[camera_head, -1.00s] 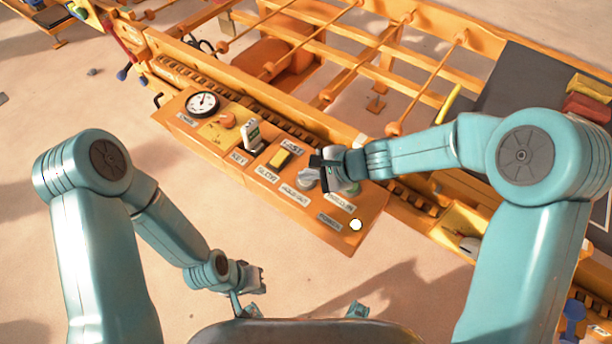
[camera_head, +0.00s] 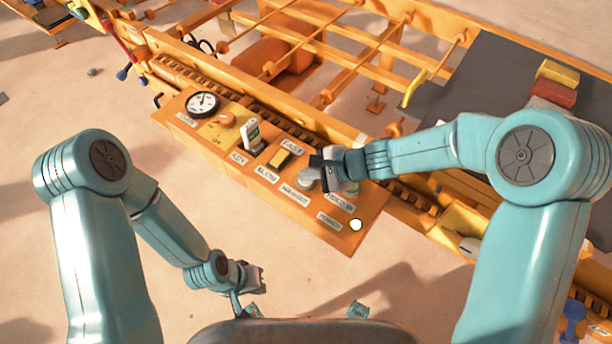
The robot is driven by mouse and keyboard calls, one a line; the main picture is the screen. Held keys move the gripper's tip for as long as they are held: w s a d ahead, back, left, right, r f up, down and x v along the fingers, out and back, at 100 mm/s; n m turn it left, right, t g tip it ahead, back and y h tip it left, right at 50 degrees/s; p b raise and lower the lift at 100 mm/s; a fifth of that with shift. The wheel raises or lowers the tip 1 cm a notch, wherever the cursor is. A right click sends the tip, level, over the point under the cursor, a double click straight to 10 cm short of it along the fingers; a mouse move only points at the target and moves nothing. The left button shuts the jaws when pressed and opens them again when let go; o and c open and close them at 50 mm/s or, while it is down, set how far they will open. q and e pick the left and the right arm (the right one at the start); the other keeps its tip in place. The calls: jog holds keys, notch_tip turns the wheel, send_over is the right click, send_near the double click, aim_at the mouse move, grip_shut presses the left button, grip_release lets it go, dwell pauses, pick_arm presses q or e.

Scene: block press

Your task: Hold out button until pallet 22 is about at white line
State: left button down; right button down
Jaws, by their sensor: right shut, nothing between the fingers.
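My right gripper (camera_head: 328,174) is shut and empty, low over the right part of the orange control panel (camera_head: 310,222). It is at a green button (camera_head: 352,187), which it and the wrist partly hide; contact cannot be made out. A grey round knob (camera_head: 306,179) is just left of the fingers. Behind the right arm, a dark pallet-like slab (camera_head: 465,97) lies on the orange frame, with a yellow block (camera_head: 557,72) and a red block (camera_head: 552,93). No number 22 is readable, and I cannot make out a white line. My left gripper (camera_head: 254,282) hangs over the floor; its jaws are unclear.
A yellow bar (camera_head: 414,88) stands at the slab's left edge. The floor before the panel is clear.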

aim_at(311, 182)
jog(key=shift+r, duration=0.15)
dwell(0.7)
jog(key=shift+r+p, duration=0.75)
jog(key=shift+r, duration=0.05)
notch_tip(311, 182, up, 5)
jog(key=p, duration=0.4)
jog(key=shift+d, duration=0.15)
dwell(1.1)
